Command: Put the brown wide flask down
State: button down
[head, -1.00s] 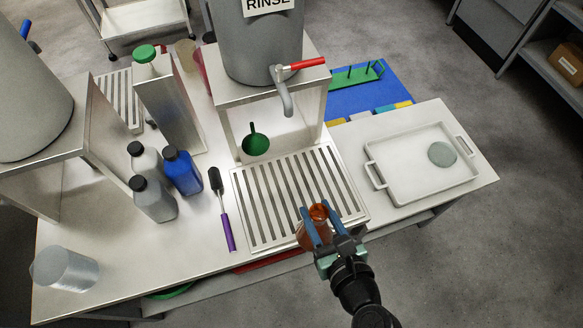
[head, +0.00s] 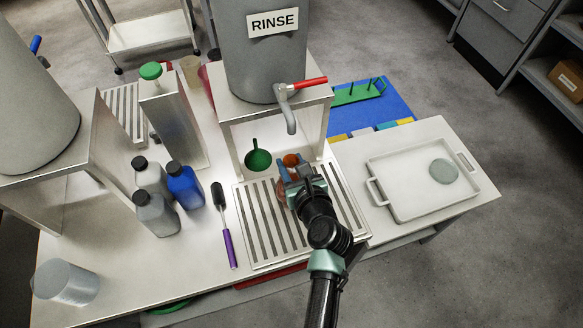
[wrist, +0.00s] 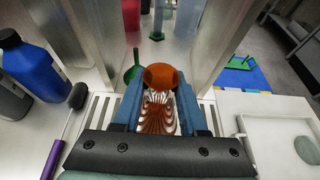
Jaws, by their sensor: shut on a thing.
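The brown wide flask (wrist: 160,77) is see-through amber. It is between the blue fingers of my gripper (head: 288,172), which is shut on it. In the head view the flask's orange rim (head: 291,160) shows past the fingers and the arm hides much of its body. The flask is over the far part of the slatted drain rack (head: 262,228), in front of the rinse tank's tap (head: 290,112). I cannot tell whether its base touches the slats. The wrist view shows my gripper (wrist: 158,112) with a finger on each side of the flask.
A green funnel (head: 258,158) is close to the left of the flask. The rinse tank's metal stand (head: 228,125) rises around the far side. A white tray (head: 420,207) with a grey disc is right.

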jog(key=shift+f, duration=0.95)
jog(key=shift+c, duration=2.2)
grip_release()
jog(key=shift+f, duration=0.1)
jog(key=shift+r, duration=0.25)
jog(key=p+v, duration=0.1)
jog(key=v, duration=1.1)
jog(key=shift+f, duration=0.1)
